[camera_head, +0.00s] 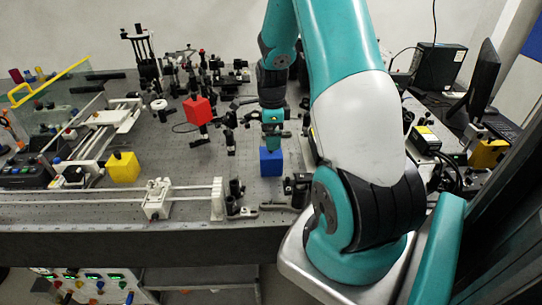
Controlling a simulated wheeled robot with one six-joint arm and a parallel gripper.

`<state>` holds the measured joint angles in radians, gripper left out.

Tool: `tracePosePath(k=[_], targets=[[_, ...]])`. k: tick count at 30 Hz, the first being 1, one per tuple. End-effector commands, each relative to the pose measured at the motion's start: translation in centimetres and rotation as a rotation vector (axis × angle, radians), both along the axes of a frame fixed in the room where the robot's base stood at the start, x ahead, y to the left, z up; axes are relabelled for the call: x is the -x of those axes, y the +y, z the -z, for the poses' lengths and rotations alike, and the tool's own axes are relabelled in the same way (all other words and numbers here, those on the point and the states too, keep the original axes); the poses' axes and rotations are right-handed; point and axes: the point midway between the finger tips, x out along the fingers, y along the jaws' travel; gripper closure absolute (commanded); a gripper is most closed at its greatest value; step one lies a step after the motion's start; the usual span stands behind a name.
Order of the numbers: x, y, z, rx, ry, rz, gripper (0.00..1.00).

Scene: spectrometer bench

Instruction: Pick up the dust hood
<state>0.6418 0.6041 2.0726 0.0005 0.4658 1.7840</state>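No thing in view is clearly marked as the dust hood. A blue cube (271,161) sits on the optical bench near the middle. A red cube (198,111) is further back, left of it, among the optics. A yellow cube (122,167) is at the left, by the white rail frame. My gripper (272,143) points down right at the top of the blue cube. Whether it touches the cube or is around it cannot be told. The fingers are too small to show whether they are open or shut.
The perforated bench (235,215) has a bare strip along its front edge. Posts and mounts (240,66) crowd the back. A white rail (156,201) lies front left. Dark clamps (300,190) stand right of the blue cube. A monitor (484,75) stands at the right.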

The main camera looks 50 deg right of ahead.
Motion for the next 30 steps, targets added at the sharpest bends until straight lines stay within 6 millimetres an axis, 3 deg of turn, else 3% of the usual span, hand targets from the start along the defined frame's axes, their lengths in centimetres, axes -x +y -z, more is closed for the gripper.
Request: tracePosePath(k=[11,19,28,30], targets=[[0.2,0.1,3.2,-0.003,0.003,-0.002,0.04],[0.3,0.0,6.7,-0.001,0.001,-0.002,0.04],[0.3,0.0,7.3,0.000,-0.001,-0.002,0.04],[0.2,0.0,7.3,0.000,-0.001,-0.002,0.20]])
